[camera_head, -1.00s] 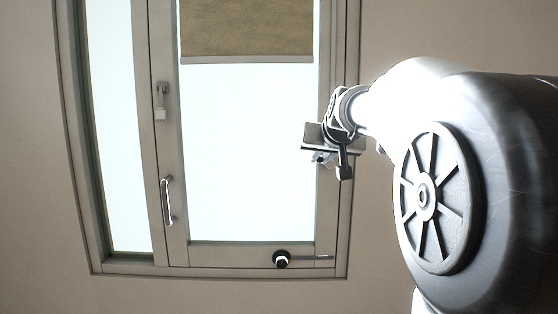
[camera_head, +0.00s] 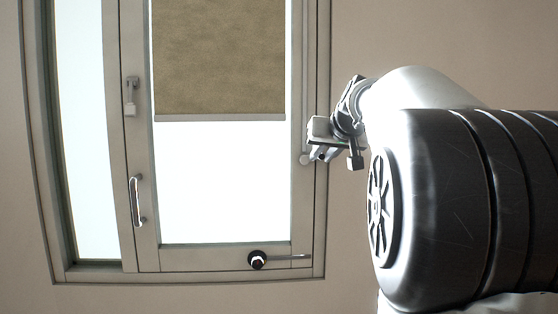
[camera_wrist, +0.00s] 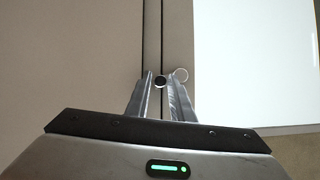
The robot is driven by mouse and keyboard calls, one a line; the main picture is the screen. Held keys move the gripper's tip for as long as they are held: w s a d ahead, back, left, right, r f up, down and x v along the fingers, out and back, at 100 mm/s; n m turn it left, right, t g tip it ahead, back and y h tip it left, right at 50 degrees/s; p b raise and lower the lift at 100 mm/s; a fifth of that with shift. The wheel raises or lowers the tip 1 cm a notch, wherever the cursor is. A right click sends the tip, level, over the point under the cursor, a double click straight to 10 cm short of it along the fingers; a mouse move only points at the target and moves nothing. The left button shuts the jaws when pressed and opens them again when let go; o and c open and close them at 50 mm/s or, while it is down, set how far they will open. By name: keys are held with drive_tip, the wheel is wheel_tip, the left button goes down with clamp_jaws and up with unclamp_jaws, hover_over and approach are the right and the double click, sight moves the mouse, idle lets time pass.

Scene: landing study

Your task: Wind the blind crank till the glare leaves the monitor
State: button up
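The tan roller blind (camera_head: 218,62) hangs over the upper part of the right window pane, its pale bottom bar near the middle of the opening. The blind crank shows as a small pale disc (camera_head: 305,160) on the right side of the frame. In the wrist view its dark round knob (camera_wrist: 160,81) sits between my fingertips, with a pale ring beside it. My gripper (camera_head: 316,156) is at the crank; the fingers (camera_wrist: 160,83) are close together around the knob and look shut on it. The monitor is in neither view.
The window frame (camera_head: 140,235) has a latch (camera_head: 130,96) and a pull handle (camera_head: 137,200) on the middle post. A black knob with a thin rod (camera_head: 257,260) is on the bottom rail. Bare wall (camera_head: 350,35) lies to the right.

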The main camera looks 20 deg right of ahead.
drive_tip(key=shift+o, duration=1.3)
drive_tip(key=shift+r, duration=0.1)
drive_tip(key=shift+s, duration=0.1)
drive_tip(key=shift+s+a+b, duration=0.3)
drive_tip(key=shift+s+b, duration=0.2)
drive_tip(key=shift+s, duration=0.4)
drive_tip(key=shift+s+a+b, duration=0.25)
drive_tip(key=shift+s+b, duration=0.25)
drive_tip(key=shift+s, duration=0.45)
drive_tip(key=shift+s+a+b, duration=0.3)
drive_tip(key=shift+s+b, duration=0.2)
drive_tip(key=shift+s, duration=0.4)
